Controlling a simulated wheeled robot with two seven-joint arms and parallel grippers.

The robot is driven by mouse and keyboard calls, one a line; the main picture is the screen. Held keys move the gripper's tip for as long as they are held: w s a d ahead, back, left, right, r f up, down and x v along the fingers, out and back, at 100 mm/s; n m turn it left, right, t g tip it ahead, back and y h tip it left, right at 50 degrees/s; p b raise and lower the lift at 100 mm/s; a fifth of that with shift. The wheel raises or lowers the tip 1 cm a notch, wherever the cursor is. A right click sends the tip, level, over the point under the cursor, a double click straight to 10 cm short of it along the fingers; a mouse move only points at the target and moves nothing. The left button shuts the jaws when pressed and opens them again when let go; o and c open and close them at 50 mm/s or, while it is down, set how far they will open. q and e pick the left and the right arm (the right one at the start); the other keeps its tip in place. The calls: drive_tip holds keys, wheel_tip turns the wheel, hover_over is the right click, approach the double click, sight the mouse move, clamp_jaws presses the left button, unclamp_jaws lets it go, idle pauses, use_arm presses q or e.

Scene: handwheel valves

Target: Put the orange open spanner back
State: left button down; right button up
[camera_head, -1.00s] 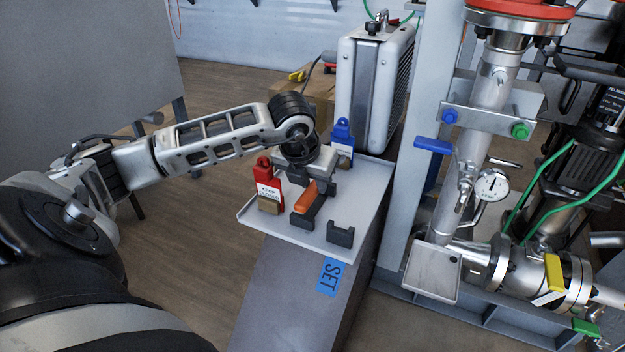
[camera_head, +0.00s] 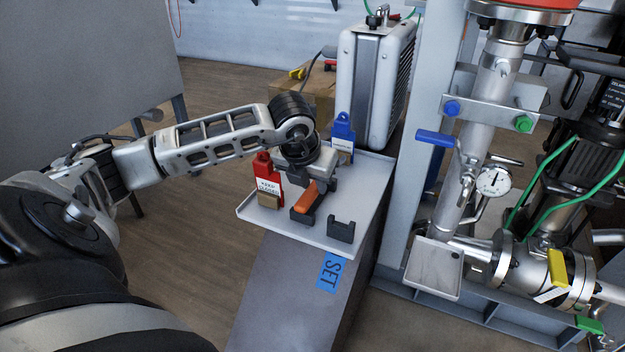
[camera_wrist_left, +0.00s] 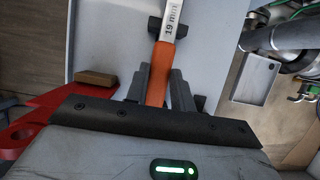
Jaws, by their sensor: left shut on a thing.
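The orange spanner (camera_head: 306,196) is in my left gripper (camera_head: 315,180), which is low over the grey tray. In the left wrist view the orange handle (camera_wrist_left: 158,78) lies between the fingers, and its steel shaft marked "19 mm" (camera_wrist_left: 173,18) runs to the top edge. The gripper is shut on the handle. A dark bracket (camera_wrist_left: 154,25) shows beside the shaft. In the head view a dark bracket (camera_head: 303,216) stands at the handle and another (camera_head: 340,230) to its right. I cannot tell whether the spanner rests in them. The jaw end is out of view.
A grey case (camera_head: 370,80) stands behind the tray. Pipework and a gauge (camera_head: 493,181) are at right.

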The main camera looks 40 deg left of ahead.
use_arm(q)
drive_tip(key=shift+f, duration=0.45)
use_arm(e)
wheel_tip(320, 180, down, 2)
drive_tip(key=shift+a+f, duration=0.1)
use_arm(q)
drive_tip(key=shift+f+b, duration=0.1)
drive_tip(key=shift+b, duration=0.2)
drive_tip(key=c, duration=0.6)
unclamp_jaws()
drive_tip(key=shift+c, duration=0.2)
drive_tip(key=shift+s+r+p, duration=0.15)
drive_tip(key=shift+r+p, duration=0.3)
drive_tip(key=shift+p+v, duration=0.7)
drive_tip(key=shift+v, duration=0.45)
drive_tip(key=shift+p+v, duration=0.8)
drive_tip(key=shift+v, duration=0.6)
use_arm(e)
wheel_tip(320, 180, up, 4)
drive_tip(key=shift+w+f, duration=0.1)
